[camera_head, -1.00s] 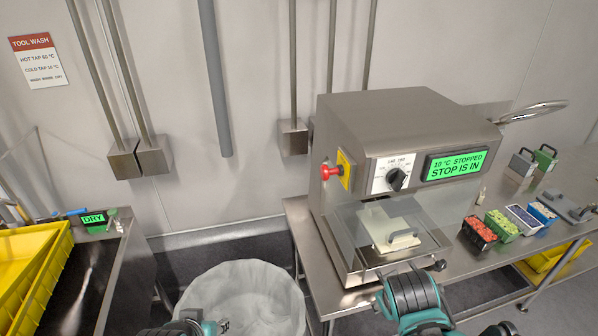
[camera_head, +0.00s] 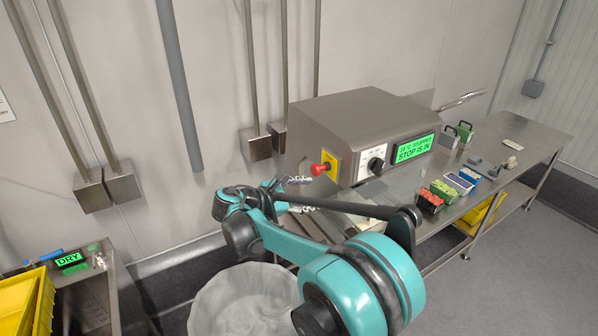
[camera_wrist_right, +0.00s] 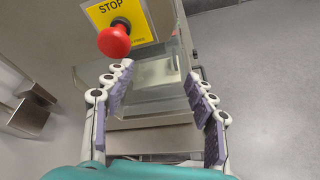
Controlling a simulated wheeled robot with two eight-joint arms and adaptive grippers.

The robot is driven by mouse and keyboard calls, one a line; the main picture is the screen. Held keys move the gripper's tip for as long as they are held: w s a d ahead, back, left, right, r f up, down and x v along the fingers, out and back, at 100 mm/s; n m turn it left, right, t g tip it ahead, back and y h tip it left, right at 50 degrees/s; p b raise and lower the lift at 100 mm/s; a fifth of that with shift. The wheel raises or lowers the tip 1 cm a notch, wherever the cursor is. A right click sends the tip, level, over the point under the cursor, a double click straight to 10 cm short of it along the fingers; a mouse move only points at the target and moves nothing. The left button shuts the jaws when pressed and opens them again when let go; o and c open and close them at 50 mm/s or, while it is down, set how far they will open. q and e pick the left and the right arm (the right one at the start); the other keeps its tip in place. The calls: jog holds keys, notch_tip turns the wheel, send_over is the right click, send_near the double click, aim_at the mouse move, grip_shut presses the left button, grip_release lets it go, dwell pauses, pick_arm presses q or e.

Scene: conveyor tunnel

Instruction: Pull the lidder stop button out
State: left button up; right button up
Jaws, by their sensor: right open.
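The lidder (camera_head: 345,120) is a steel box on the bench, and its green display reads "STOP IS IN". The red stop button (camera_head: 320,169) stands on a yellow plate on its left side. In the right wrist view the red button (camera_wrist_right: 114,41) is at the upper left, below the word STOP. My right gripper (camera_head: 299,181) is close to the lidder's left side, just left of and below the button. In the right wrist view the right gripper (camera_wrist_right: 160,78) is open and empty, with the button ahead of its left finger, apart from it. My left gripper is not in view.
A dial (camera_head: 375,164) sits beside the display. A lined white bin (camera_head: 245,300) stands on the floor below my arm. Several small filled tubs (camera_head: 443,191) stand on the bench to the right.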

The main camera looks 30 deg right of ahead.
aim_at(313, 171)
jog(key=w+a+r+n+g+h+p, duration=0.1)
jog(key=w+a+r+n+h+p, duration=0.15)
jog(key=w+h, duration=0.2)
jog(key=shift+y, duration=0.25)
jog(key=d, duration=0.2)
jog(key=d+b, duration=0.1)
jog(key=d, duration=0.2)
jog(key=w+d, duration=0.1)
jog(key=d, duration=0.1)
jog(key=shift+d+r+b, duration=0.15)
jog(key=shift+d+b, duration=0.05)
jog(key=shift+b, duration=0.15)
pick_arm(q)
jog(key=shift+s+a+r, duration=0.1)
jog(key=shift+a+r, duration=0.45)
pick_arm(e)
jog(key=shift+w, duration=0.1)
